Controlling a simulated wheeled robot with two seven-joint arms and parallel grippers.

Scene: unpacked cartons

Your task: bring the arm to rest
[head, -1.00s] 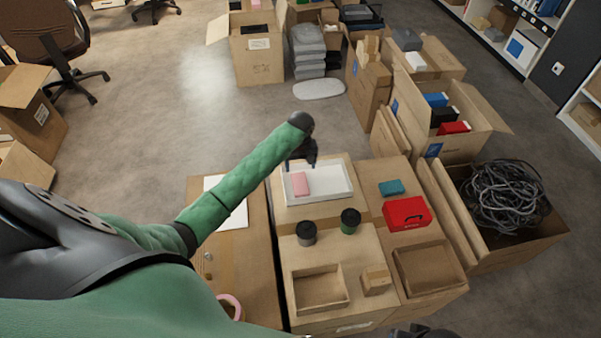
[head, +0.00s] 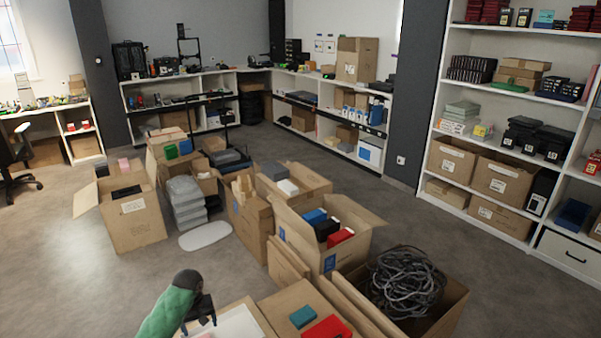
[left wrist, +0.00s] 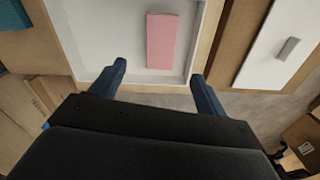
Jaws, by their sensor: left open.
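My left gripper (left wrist: 158,85) is open in the left wrist view, its two blue fingers apart with nothing between them. It hangs over the near edge of a white tray (left wrist: 105,28). A pink block (left wrist: 162,40) lies in the tray, beyond the fingertips and apart from them. In the head view my left gripper (head: 202,315) shows small at the bottom, at the end of the green arm, above the white tray (head: 242,322), which is cut off by the frame edge. My right gripper is not in view.
A teal box (head: 303,316) and a red case (head: 328,328) lie on cartons right of the tray. A carton of coiled cables (head: 445,310) and an open carton with colored boxes (head: 290,232) stand beyond. Grey floor (head: 120,290) is free at left.

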